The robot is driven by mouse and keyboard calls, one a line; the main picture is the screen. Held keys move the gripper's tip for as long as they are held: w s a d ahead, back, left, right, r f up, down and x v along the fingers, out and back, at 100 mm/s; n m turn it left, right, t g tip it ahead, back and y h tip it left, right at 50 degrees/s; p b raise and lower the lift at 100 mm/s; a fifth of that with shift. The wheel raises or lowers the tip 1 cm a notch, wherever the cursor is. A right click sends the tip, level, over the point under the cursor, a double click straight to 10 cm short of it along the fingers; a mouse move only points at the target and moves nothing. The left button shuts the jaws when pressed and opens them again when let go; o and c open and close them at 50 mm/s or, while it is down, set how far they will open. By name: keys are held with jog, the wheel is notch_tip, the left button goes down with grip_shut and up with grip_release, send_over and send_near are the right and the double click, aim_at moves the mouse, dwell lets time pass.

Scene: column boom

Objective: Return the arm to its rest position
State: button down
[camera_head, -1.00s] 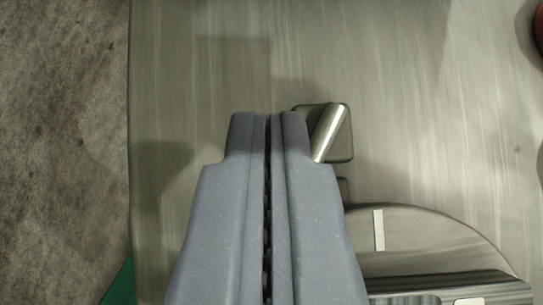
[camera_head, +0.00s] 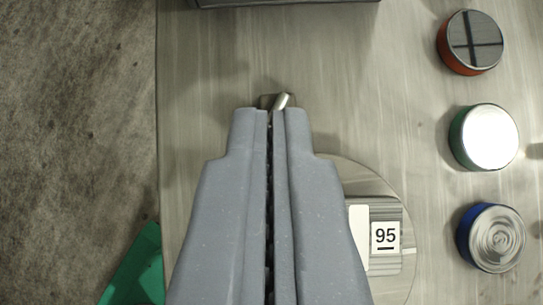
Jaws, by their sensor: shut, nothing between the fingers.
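My gripper (camera_head: 269,112) points up the picture from the bottom edge in the camera_head view. Its two grey fingers are shut against each other with nothing between them. A small metal lever or latch (camera_head: 282,101) on a dark base shows just beyond the fingertips. Part of it is hidden behind them, and I cannot tell whether they touch it.
A brushed metal panel (camera_head: 330,60) fills the middle and right. Red (camera_head: 470,42), green (camera_head: 484,137) and blue (camera_head: 491,238) round pieces line the right side. Grey floor and a green object (camera_head: 138,268) lie left.

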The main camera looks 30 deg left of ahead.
jog(key=s+a+r+m+t+h, duration=0.1)
jog(key=s+a+r+t, duration=0.15)
jog(key=r, duration=0.85)
jog(key=s+a+r+m+t, duration=0.1)
jog(key=s+r, duration=0.3)
jog(key=r, duration=0.7)
jog(key=s+a+r+m+t+h, duration=0.2)
jog(key=s+r+m+t+h, duration=0.1)
jog(key=s+r, duration=1.1)
notch_tip(320, 180, up, 4)
jog(key=shift+s+a+f+m+t+p, duration=0.1)
jog(key=shift+s+a+m+t+p, duration=0.15)
jog(key=shift+m+t+p, duration=0.4)
